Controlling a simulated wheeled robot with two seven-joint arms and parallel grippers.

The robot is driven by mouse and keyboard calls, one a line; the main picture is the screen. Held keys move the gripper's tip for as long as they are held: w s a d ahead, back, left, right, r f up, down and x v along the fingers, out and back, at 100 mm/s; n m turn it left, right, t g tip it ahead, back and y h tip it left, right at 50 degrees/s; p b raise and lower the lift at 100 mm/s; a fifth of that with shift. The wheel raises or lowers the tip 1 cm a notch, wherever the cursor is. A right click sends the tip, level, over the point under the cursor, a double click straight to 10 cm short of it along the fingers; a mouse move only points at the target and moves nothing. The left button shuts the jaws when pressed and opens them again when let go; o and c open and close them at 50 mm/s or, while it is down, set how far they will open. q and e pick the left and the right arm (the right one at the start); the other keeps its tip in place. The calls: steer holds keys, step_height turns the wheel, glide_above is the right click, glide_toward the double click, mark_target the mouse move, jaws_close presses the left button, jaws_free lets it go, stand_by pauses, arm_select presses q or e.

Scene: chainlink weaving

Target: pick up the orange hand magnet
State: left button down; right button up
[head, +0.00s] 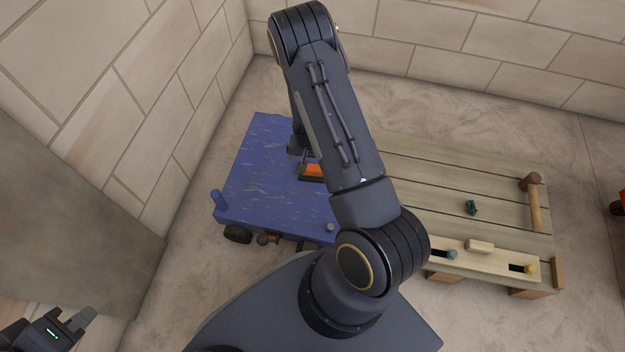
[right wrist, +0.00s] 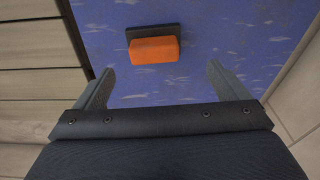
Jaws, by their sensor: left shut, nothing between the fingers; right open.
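The orange hand magnet (head: 312,170) lies on the blue cart top (head: 255,190), partly hidden behind my right arm in the head view. In the right wrist view the magnet (right wrist: 154,50) is an orange block with a dark plate along its far edge. My right gripper (right wrist: 165,80) is open and empty. Its two fingers point toward the cart top, and the magnet appears beyond and between them, apart from both. In the head view my right gripper (head: 299,152) is mostly hidden by my arm. My left gripper (head: 72,325) is shut and empty at the lower left corner.
A slatted wooden bench (head: 440,180) stands right of the cart. It holds a mallet (head: 533,200), a small dark green object (head: 471,208) and a pale wooden fixture (head: 478,258). Block walls rise behind and left. A grey panel (head: 70,220) stands at left.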

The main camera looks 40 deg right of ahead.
mark_target(312, 167)
steer(key=f, duration=0.2)
steer(key=f+b, duration=0.1)
steer(key=shift+d+f, duration=0.35)
steer(key=shift+f, duration=0.05)
steer(key=f+b, duration=0.1)
steer(key=d+f+b, duration=0.1)
steer(key=f, duration=0.1)
steer(key=w+f+b, duration=0.1)
steer(key=f, duration=0.1)
steer(key=shift+d+f+b, duration=0.15)
steer(key=shift+f+b, duration=0.05)
steer(key=shift+b, duration=0.1)
steer(key=shift+r, duration=0.1)
steer(key=c, duration=1.2)
steer(key=shift+r, duration=0.1)
